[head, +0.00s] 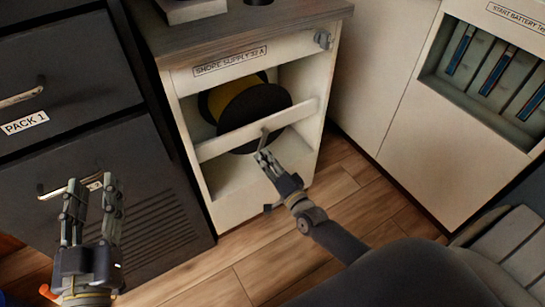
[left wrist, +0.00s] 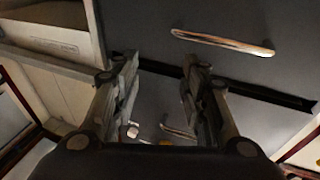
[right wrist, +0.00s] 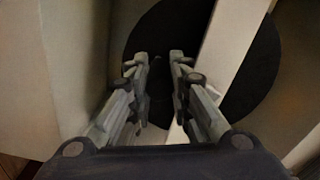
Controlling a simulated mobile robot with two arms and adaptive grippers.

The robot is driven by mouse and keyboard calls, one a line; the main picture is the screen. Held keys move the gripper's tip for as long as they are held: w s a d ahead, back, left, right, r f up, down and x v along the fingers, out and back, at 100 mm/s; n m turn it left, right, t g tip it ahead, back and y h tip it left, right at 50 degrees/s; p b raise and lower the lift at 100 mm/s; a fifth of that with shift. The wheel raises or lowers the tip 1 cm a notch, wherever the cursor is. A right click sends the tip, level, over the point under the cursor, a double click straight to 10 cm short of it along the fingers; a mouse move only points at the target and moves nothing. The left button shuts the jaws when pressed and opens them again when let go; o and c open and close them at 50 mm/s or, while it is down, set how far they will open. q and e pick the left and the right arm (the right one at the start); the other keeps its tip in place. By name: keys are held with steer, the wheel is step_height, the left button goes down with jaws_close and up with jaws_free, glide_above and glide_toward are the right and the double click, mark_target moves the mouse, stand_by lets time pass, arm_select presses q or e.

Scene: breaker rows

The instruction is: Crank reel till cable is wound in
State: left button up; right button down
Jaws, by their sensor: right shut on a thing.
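The reel (head: 262,103) with its dark round flange sits in the open bay of the cream "SHORE SUPPLY 32 A" cabinet (head: 186,90). Yellow cable (head: 217,97) shows wound behind the flange. A pale bar crosses in front of the reel. A thin crank handle (head: 265,136) sticks out at the reel's front, and my right gripper (head: 261,155) is shut on its end. The dark flange also shows in the right wrist view (right wrist: 250,80), but the grip itself is mostly hidden there. My left gripper (head: 92,181) is open and empty in front of the dark drawers.
A dark drawer unit (head: 75,75) labelled "PACK 1" stands at left, with metal handles near my left gripper. At right is a pale cabinet with a recessed row of blue-marked breakers (head: 497,66). Wooden floor (head: 215,270) lies clear in front.

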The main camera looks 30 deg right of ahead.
arm_select(q)
step_height(320, 180, down, 10)
steer(key=s+a+g+y+p, duration=0.2)
steer(key=g, duration=0.3)
steer(key=shift+f+g, duration=0.2)
steer(key=shift+g, duration=0.2)
arm_select(e)
steer(key=shift+s+a+r+m, duration=0.1)
steer(key=shift+a+r+m, duration=0.85)
steer(key=shift+m, duration=1.05)
steer(key=shift+a+r+m, duration=0.85)
steer(key=shift+r+m, duration=0.25)
steer(key=shift+m, duration=0.9)
steer(key=shift+s+a+r+m, duration=0.1)
steer(key=shift+a+r+m, duration=0.85)
steer(key=shift+m, duration=1.05)
arm_select(q)
steer(key=shift+s+f, duration=0.1)
arm_select(e)
steer(key=shift+r, duration=0.1)
steer(key=c, duration=1.5)
jaws_free()
steer(key=shift+w, duration=0.1)
steer(key=shift+o, duration=0.2)
steer(key=s+d, duration=0.1)
steer(key=s, duration=1.1)
